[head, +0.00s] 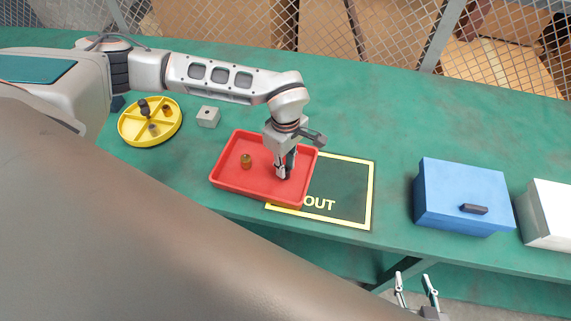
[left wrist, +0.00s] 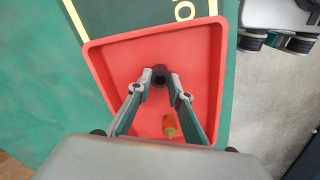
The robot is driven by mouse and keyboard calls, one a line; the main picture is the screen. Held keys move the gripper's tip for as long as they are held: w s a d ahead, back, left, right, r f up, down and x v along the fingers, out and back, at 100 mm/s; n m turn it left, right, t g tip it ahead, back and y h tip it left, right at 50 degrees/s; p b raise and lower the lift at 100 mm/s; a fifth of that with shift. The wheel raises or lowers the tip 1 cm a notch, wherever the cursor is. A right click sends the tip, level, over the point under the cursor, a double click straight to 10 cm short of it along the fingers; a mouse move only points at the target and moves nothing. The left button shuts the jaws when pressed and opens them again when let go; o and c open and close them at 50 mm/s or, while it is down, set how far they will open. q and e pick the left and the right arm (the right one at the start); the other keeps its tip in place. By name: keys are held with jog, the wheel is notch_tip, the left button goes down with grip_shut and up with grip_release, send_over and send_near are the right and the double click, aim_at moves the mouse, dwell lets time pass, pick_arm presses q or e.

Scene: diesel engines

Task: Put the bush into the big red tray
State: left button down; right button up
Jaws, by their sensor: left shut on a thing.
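The big red tray (head: 228,186) lies on the green bench, partly over the dark mat; it also shows in the left wrist view (left wrist: 100,57). My left gripper (head: 284,174) points down inside the tray's outline, in its right part. In the left wrist view the left gripper (left wrist: 159,80) is shut on a small dark round part with a hole, which looks like the bush (left wrist: 160,74). Whether it touches the tray floor I cannot tell. My right gripper (head: 416,286) is open and empty beyond the bench's front edge.
A round yellow divided tray (head: 135,137) with several small parts stands at left. A grey block (head: 208,116) lies beside it. The mat marked OUT (head: 345,190) extends right of the red tray. A blue box (head: 462,190) and white box (head: 550,215) stand at right.

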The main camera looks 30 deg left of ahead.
pick_arm(q)
jog(key=shift+f, duration=0.15)
jog(key=c, duration=1.8)
grip_release()
jog(key=shift+f, duration=0.1)
jog(key=shift+c, duration=0.2)
jog(key=shift+r, duration=0.35)
notch_tip(320, 180, up, 12)
jog(key=shift+f, duration=0.15)
